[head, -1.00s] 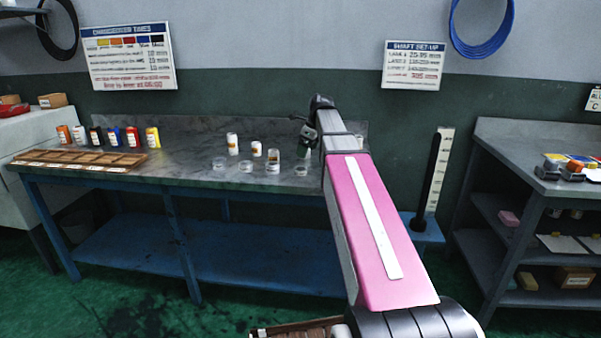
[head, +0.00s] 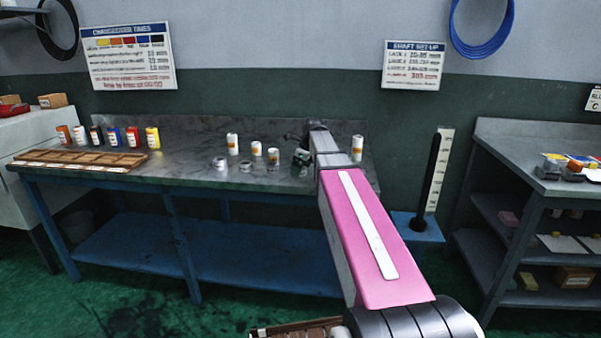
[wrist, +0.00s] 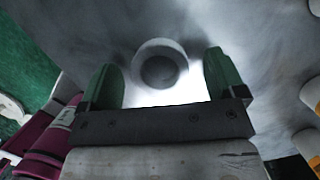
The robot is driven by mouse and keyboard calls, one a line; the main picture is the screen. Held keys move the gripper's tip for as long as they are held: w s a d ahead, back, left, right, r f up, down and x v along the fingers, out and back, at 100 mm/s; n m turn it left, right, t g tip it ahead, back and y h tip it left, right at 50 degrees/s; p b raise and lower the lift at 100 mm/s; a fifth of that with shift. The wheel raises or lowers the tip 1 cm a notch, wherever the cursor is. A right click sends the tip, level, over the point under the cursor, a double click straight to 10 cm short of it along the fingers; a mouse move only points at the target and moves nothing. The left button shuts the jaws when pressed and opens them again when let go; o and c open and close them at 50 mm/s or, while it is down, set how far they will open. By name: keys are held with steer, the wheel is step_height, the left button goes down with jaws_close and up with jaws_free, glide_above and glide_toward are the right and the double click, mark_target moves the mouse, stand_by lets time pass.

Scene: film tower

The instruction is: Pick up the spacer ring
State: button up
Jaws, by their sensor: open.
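The spacer ring (wrist: 160,62) shows in the wrist view as a small round piece with a pale rim and a dark middle, on the grey bench top. It lies ahead of my gripper (wrist: 163,82), between the lines of its two green fingers. The fingers are apart and nothing is held. In the head view my gripper (head: 301,158) is low over the right part of the bench, and it hides the ring there.
The bench (head: 190,140) also bears white canisters with orange bands (head: 232,143) and (head: 357,147), plus small clear ring-like pieces (head: 219,163). Colored canisters (head: 132,137) and a wooden tray (head: 80,160) stand at left. White-and-orange canisters (wrist: 311,93) are right of my gripper in the wrist view.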

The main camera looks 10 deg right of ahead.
steer(key=c, duration=1)
steer(key=shift+c, duration=0.2)
steer(key=shift+r, duration=0.15)
steer(key=shift+r, duration=0.6)
step_height(320, 180, up, 3)
steer(key=shift+f, duration=0.15)
steer(key=s+a+r, duration=0.6)
steer(key=a+r, duration=0.1)
steer(key=a, duration=0.3)
